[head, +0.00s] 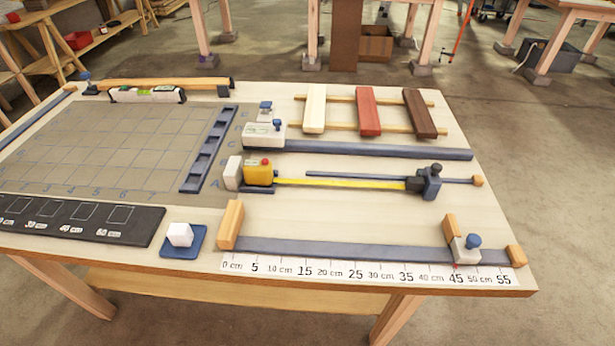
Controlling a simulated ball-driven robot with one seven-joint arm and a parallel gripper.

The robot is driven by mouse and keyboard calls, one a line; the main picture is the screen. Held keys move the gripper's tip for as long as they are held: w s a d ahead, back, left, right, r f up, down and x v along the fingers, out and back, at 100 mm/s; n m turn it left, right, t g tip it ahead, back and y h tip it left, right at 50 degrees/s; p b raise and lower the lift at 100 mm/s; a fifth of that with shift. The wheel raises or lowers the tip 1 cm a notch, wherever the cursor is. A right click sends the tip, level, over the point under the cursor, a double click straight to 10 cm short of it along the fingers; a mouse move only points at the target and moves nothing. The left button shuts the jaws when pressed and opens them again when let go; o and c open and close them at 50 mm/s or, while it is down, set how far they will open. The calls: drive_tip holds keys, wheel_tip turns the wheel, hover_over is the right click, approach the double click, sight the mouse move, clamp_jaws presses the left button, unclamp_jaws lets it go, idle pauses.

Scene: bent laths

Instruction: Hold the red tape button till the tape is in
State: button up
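The yellow tape measure (257,174) sits in the middle of the table, against a white block (233,173). Its red button (266,162) shows on top of the case, and nothing touches it. The yellow tape (340,184) is drawn out to the right in a straight line. Its far end reaches a dark slider with a knob (428,183); the exact tip is hidden there. My gripper is not in the head view, so its state does not show.
A blue rail (360,150) lies behind the tape, with three laths on a rack (368,111) beyond it. In front are a long rail with a stop (467,247) and a centimetre scale (370,273). A white cube (180,234) sits at front left.

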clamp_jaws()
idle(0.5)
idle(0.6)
